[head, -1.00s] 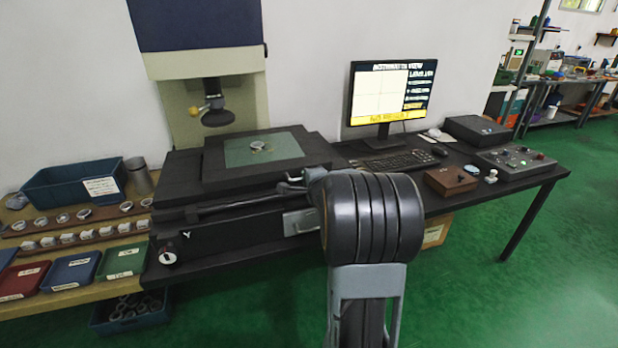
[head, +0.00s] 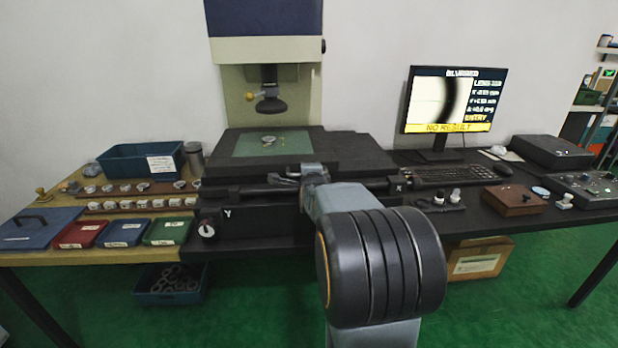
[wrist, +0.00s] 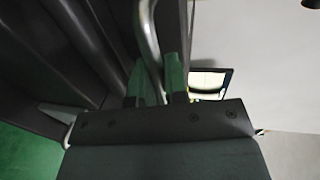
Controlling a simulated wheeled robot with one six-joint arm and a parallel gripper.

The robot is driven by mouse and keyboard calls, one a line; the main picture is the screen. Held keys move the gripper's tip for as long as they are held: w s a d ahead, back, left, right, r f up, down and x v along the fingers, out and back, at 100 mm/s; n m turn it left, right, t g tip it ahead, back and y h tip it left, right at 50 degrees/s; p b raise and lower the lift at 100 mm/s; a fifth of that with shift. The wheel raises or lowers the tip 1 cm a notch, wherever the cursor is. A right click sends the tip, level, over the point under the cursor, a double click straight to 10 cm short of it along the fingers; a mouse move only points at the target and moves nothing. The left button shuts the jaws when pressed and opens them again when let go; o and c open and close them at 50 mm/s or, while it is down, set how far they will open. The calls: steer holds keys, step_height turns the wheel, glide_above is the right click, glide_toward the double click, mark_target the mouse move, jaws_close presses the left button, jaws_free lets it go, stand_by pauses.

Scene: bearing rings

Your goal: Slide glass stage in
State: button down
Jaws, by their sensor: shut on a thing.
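The glass stage is a black plate with a greenish glass pane (head: 245,146) on the measuring machine. A small metal ring (head: 268,140) lies on the glass, below the dark lens (head: 269,104). My gripper (head: 287,178) is at the front edge of the stage, partly hidden by my own arm. In the wrist view, the green-padded fingers of my gripper (wrist: 156,78) are shut on a curved metal handle (wrist: 149,35). The lower part of the handle is hidden between the fingers.
The monitor (head: 446,101) shows a dark arc and "NO RESULT". A keyboard (head: 456,172) and a brown box (head: 511,200) stand to the right. Several rings, small coloured trays (head: 125,233) and a blue bin (head: 140,161) are on the left.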

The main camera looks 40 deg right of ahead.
steer(key=shift+w+a, duration=0.1)
steer(key=c, duration=1.4)
jaws_free()
steer(key=shift+a, duration=0.15)
steer(key=shift+s, duration=0.2)
steer(key=v, duration=1.3)
steer(key=shift+s+a+r+p, duration=0.1)
steer(key=shift+s+p, duration=0.05)
steer(key=shift+p, duration=0.2)
